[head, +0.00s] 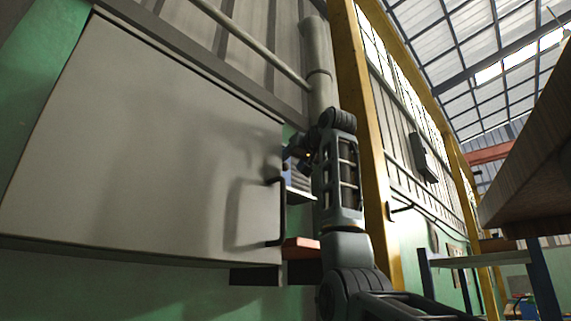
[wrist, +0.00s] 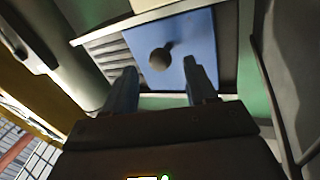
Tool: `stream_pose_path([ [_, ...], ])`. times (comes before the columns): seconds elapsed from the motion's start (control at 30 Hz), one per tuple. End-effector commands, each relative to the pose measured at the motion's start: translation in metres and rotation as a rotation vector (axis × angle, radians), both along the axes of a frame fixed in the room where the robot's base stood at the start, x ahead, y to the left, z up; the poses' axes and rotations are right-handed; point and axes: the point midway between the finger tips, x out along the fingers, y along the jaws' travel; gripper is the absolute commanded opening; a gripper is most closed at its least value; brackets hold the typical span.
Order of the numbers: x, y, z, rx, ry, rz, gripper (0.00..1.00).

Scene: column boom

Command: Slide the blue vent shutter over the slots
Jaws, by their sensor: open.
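The blue vent shutter (wrist: 196,37) is a flat square plate with a round dark knob (wrist: 160,59) near its middle. Grey slots (wrist: 108,52) show beside its left edge in the wrist view, so part of the vent is uncovered. My gripper (wrist: 158,67) is open, with one finger on each side of the knob's line. The knob shows between and just beyond the fingertips; I cannot tell whether they touch it.
A large grey panel (head: 140,140) with a black handle (head: 277,212) stands left of my arm. A pale vertical pipe (head: 319,70) and a yellow post (head: 360,130) rise close by. A reddish block (head: 301,247) sits below the vent. A wooden tabletop (head: 530,160) is at right.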

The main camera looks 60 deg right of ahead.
Motion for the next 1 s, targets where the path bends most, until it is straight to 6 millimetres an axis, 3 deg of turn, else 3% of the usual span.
stream_pose_path([
  [0.3,0.031,-0.021,0.001,-0.001,0.001,0.0,0.56],
  [0.63,0.034,-0.023,0.0,-0.001,0.0,0.0,0.56],
  [1.0,0.033,-0.023,0.0,-0.002,-0.001,0.0,0.21],
])
